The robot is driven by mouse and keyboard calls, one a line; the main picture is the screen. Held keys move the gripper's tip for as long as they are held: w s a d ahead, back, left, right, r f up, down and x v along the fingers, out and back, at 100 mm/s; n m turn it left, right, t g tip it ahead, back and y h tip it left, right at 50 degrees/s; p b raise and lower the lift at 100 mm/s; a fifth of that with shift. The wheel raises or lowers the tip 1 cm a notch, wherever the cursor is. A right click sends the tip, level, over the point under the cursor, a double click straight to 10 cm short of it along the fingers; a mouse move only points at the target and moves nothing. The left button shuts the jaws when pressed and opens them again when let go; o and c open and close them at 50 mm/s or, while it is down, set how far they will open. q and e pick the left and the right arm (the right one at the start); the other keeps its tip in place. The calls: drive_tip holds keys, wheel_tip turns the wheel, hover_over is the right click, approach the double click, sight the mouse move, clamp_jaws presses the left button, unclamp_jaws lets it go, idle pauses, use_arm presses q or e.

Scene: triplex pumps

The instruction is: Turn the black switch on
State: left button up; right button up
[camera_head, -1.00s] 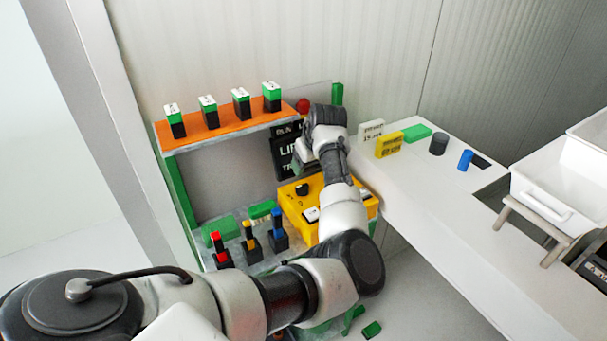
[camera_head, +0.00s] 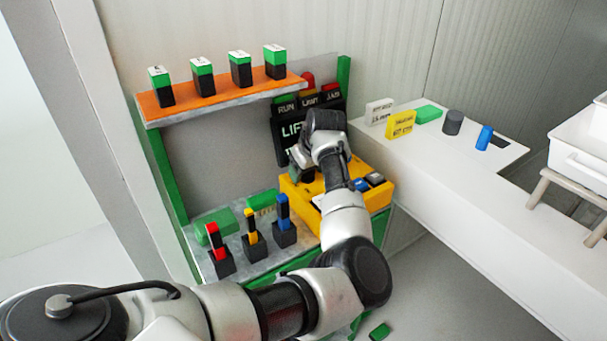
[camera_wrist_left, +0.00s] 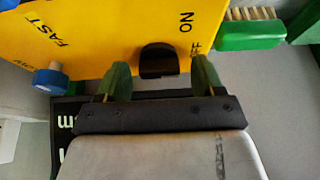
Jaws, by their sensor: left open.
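The black switch (camera_wrist_left: 158,61) is on a yellow box, which shows in the left wrist view (camera_wrist_left: 110,25) and in the head view (camera_head: 378,198). The words ON and OFF are printed to its right in the wrist view, and it sits nearer the OFF label. My left gripper (camera_wrist_left: 158,75) is open, with one green-tipped finger on each side of the switch. I cannot tell whether the fingers touch it. In the head view my left gripper (camera_head: 301,170) is over the box's left part and hides the switch. My right gripper is not in view.
A green brush (camera_wrist_left: 250,30) lies close by. Red (camera_head: 216,240), yellow (camera_head: 251,225) and blue (camera_head: 283,210) levers stand left of the box. An orange shelf (camera_head: 215,105) is above; a black sign (camera_head: 287,130) stands behind.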

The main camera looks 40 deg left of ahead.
use_arm(q)
drive_tip(key=shift+d+r, duration=0.15)
drive_tip(key=shift+c, duration=0.8)
drive_tip(key=c, duration=0.8)
drive_tip(key=shift+o, duration=0.2)
drive_tip(key=shift+r+n+g+p, duration=0.1)
drive_tip(key=shift+n+g+p, duration=0.2)
drive_tip(key=shift+n+p, duration=0.5)
drive_tip(key=shift+n+g+y+p, duration=0.3)
drive_tip(key=shift+n+g+p, duration=0.25)
drive_tip(key=shift+n, duration=0.65)
drive_tip(key=shift+n+g, duration=0.25)
drive_tip(key=shift+n, duration=0.55)
drive_tip(key=shift+w+n+g, duration=0.1)
drive_tip(key=shift+n+g, duration=0.3)
drive_tip(key=shift+n, duration=0.6)
drive_tip(key=shift+n+g+h+b, duration=0.55)
drive_tip(key=shift+n+g, duration=0.25)
drive_tip(key=shift+n, duration=1.4)
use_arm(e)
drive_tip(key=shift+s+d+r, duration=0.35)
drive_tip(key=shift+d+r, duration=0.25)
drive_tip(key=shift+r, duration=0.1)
use_arm(q)
drive_tip(key=shift+f, duration=0.2)
